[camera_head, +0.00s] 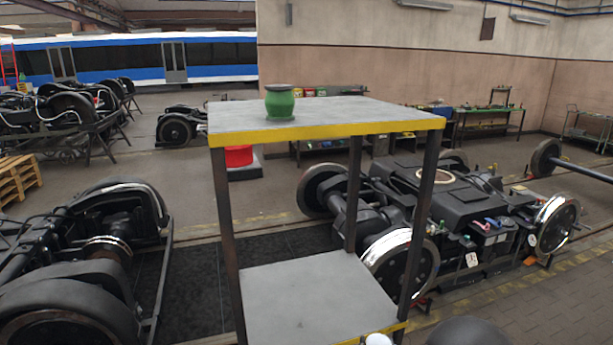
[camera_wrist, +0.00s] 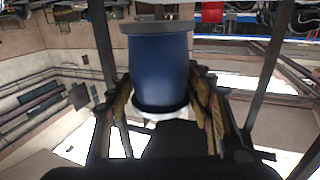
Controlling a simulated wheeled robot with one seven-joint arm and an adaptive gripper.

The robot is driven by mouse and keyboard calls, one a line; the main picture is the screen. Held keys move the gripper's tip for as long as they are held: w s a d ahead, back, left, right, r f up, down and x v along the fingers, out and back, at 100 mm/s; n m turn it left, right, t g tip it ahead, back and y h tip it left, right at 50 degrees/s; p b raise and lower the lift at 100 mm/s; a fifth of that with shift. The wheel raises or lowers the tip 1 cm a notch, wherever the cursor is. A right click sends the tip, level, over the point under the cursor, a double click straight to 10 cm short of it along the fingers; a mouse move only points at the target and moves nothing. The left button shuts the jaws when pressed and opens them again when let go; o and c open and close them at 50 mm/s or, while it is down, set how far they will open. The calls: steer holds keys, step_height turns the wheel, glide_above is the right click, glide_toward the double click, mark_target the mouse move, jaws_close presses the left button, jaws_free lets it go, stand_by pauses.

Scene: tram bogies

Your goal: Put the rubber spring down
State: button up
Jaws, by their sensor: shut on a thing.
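A blue rubber spring (camera_wrist: 160,62) fills the middle of the wrist view, a cylinder with a grey plate at one end and a dark rim at the other. My gripper (camera_wrist: 161,85) is shut on it, with one finger on each side. The wrist picture appears upside down. I cannot make out the blue spring or the fingers in the head view. A green spring-like piece (camera_head: 279,103) stands upright on the top shelf of a stand (camera_head: 335,115) in the head view.
The stand has yellow edges, dark posts and a bare lower shelf (camera_head: 310,295). Its top is clear apart from the green piece. A red piece (camera_head: 239,156) sits behind the stand. Bogies stand at left (camera_head: 85,250) and right (camera_head: 450,205).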

steer(key=f, duration=0.1)
steer(key=f+b, duration=0.1)
steer(key=f, duration=0.1)
steer(key=f+b, duration=0.1)
steer(key=f, duration=0.1)
steer(key=shift+s+a+f, duration=0.15)
steer(key=shift+s+a, duration=0.2)
steer(key=shift+s, duration=0.05)
steer(key=shift+w+r, duration=0.1)
steer(key=shift+r, duration=0.3)
steer(key=s+f, duration=0.5)
steer(key=f, duration=0.2)
steer(key=shift+s+f, duration=0.25)
steer(key=shift+s, duration=0.05)
